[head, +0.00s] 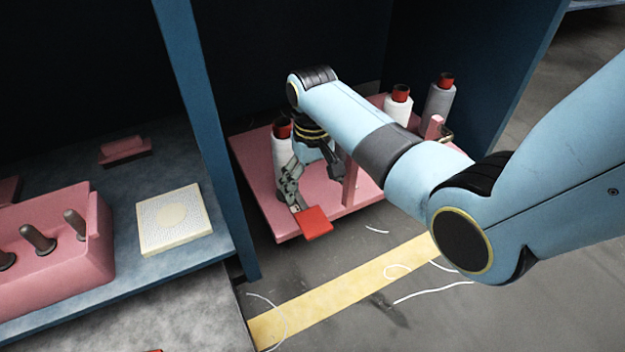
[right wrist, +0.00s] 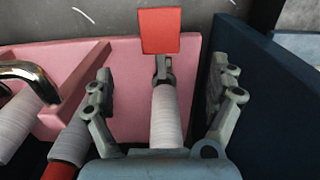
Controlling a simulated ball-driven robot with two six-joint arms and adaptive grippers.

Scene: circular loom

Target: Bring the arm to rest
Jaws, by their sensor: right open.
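My right gripper (head: 305,180) is open at the pink board (head: 258,188) in the dark bay. In the right wrist view, my right gripper (right wrist: 162,98) has its two fingers spread wide. A white spool (right wrist: 166,118) stands between them in that view, with a visible gap on each side. In the head view, a white spool with a red top (head: 282,155) stands just behind the gripper, partly hidden by it. My right arm reaches in from the right. My left gripper is not in view.
A red plate (head: 313,222) sits at the board's front edge. Two more red-topped spools (head: 398,108) (head: 438,100) stand at the back right. A blue post (head: 195,90) divides off a bench with a pink peg block (head: 60,240) and cream pad (head: 174,218). White threads lie on the floor.

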